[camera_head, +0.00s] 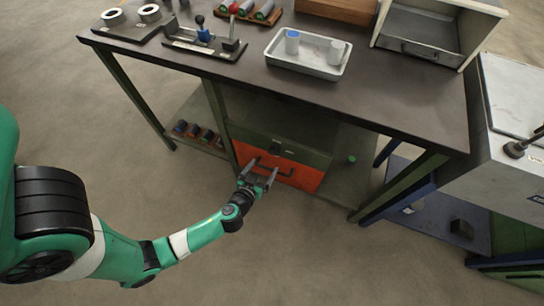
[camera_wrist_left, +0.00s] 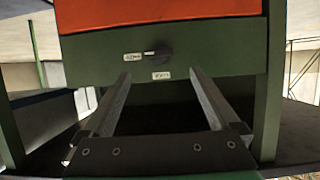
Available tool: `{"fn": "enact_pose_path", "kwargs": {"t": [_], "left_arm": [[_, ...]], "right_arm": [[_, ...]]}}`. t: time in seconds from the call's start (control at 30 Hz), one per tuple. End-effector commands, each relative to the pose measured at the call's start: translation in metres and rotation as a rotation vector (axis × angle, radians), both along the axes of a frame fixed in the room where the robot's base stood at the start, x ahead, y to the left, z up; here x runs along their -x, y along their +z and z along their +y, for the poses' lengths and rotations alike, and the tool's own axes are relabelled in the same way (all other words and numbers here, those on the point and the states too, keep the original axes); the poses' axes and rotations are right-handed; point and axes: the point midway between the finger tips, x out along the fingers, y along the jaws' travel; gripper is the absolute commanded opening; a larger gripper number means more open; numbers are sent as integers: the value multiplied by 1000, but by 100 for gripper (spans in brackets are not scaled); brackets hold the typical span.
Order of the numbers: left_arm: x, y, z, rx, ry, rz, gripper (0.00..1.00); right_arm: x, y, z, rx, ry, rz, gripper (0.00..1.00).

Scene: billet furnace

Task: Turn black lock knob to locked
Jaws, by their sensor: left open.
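The black lock knob (camera_wrist_left: 158,49) sits on a green panel (camera_wrist_left: 100,62) in the left wrist view. Its pale pointer mark points left, toward a small white label (camera_wrist_left: 133,57). A second white label (camera_wrist_left: 161,75) lies below the knob in that view. Both labels are too small to read. In the head view the knob is tiny on the green panel above the red-orange drawer front (camera_head: 300,174). My left gripper (camera_head: 260,172) is open in front of the drawer. In the wrist view its two fingers (camera_wrist_left: 159,74) reach toward the panel on either side of the knob, with nothing between them.
The drawer's dark handle (camera_head: 268,168) is close to the left gripper. A dark workbench (camera_head: 200,60) overhangs the cabinet and bears a grey tray (camera_head: 275,62). A bench leg (camera_head: 135,95) stands to the left. The floor in front is clear.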

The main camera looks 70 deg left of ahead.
Motion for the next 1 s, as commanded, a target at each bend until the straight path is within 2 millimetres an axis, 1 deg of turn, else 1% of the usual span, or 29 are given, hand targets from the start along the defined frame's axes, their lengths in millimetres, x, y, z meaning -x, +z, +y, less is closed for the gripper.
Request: {"fn": "enact_pose_path", "kwargs": {"t": [0.03,0.2,0.33,0.47,0.7,0.87,1.0], "left_arm": [[-8,-7,9,1,6,-2,95],[-33,-21,33,0,4,-3,95],[-46,-28,45,0,2,-2,95],[-52,-30,50,0,-1,-2,95],[-52,-30,51,0,-1,0,95],[-52,-30,51,1,-2,-1,66],[-52,-30,50,1,-2,-1,41]], "right_arm": [[0,-6,0,0,0,0,50],[0,-14,0,0,0,0,50],[0,-19,0,0,0,0,50],[0,-20,0,0,0,0,50],[0,-20,0,0,0,0,50],[0,-20,0,0,0,0,50],[0,-20,0,0,0,0,50]]}}
